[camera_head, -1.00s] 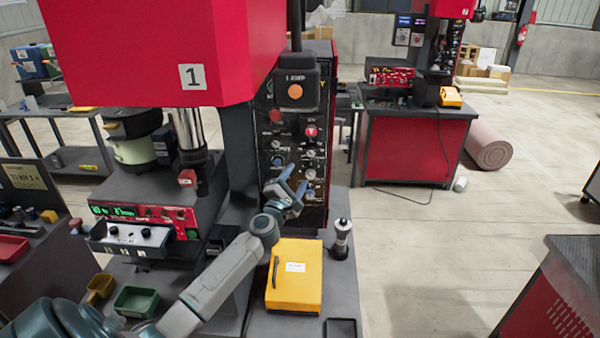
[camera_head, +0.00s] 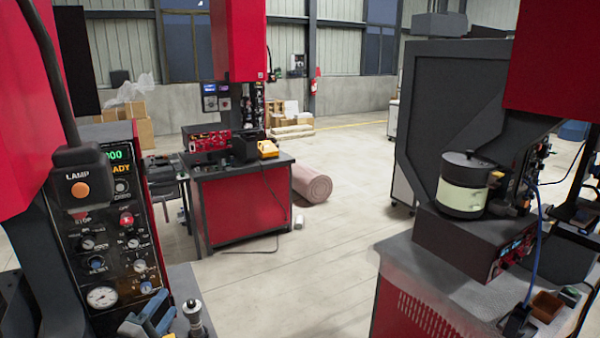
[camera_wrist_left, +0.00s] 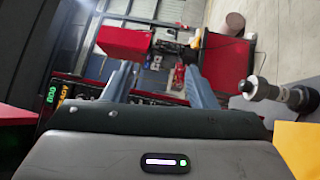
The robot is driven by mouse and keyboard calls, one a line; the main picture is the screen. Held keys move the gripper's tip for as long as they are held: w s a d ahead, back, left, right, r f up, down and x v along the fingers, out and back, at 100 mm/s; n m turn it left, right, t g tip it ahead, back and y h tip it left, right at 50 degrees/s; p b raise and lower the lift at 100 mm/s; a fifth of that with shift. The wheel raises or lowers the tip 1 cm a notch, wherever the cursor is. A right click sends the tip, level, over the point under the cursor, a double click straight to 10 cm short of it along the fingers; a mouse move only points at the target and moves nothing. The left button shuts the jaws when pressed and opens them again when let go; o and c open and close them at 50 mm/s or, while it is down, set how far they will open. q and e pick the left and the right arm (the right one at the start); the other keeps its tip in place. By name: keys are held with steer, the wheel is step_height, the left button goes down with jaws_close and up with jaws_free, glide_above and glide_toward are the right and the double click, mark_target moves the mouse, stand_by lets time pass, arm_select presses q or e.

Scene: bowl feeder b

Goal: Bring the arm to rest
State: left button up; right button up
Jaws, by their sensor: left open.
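My left gripper (camera_head: 152,322) shows at the bottom left of the head view, cut off by the lower edge. It is beside the lower part of the dark control panel (camera_head: 108,243), with its knobs, gauge and green display. In the left wrist view the two blue-grey fingers of the gripper (camera_wrist_left: 158,78) stand apart with nothing between them. The rest of my left arm is out of the head view. My right gripper is in neither view.
A black-and-silver upright knob (camera_head: 195,318) stands close to the left gripper; it also shows in the left wrist view (camera_wrist_left: 278,95). A bowl feeder (camera_head: 465,185) stands on the right bench. Open floor (camera_head: 310,265) lies between.

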arm_select(q)
steer(key=s+d+f+m+g+h, duration=0.3)
steer(key=s+d+f+m+g, duration=0.6)
steer(key=s+d+m, duration=0.55)
steer(key=s+a+f+m+g+y, duration=0.1)
steer(key=s+a+f+g+y, duration=0.15)
steer(key=s, duration=0.45)
steer(key=s+a+f+m+g+y, duration=0.1)
steer(key=s+a+f+g+y, duration=0.15)
steer(key=s, duration=0.55)
steer(key=s+a+f+g+y, duration=0.1)
steer(key=s+a+y, duration=0.25)
steer(key=s, duration=0.35)
step_height(320, 180, down, 35)
steer(key=a+g+b, duration=0.2)
steer(key=b, duration=0.5)
steer(key=s+f+b, duration=0.2)
steer(key=s+f, duration=0.4)
steer(key=f, duration=0.3)
steer(key=s+a+f+b, duration=0.1)
steer(key=s+f+b, duration=0.1)
steer(key=s+f, duration=0.4)
steer(key=s+f+g+b, duration=0.1)
steer(key=s+f+b, duration=0.2)
steer(key=f, duration=1)
steer(key=s, duration=0.3)
steer(key=shift+a+f, duration=0.2)
steer(key=shift+f, duration=0.15)
steer(key=shift+s, duration=0.25)
steer(key=shift+c, duration=0.2)
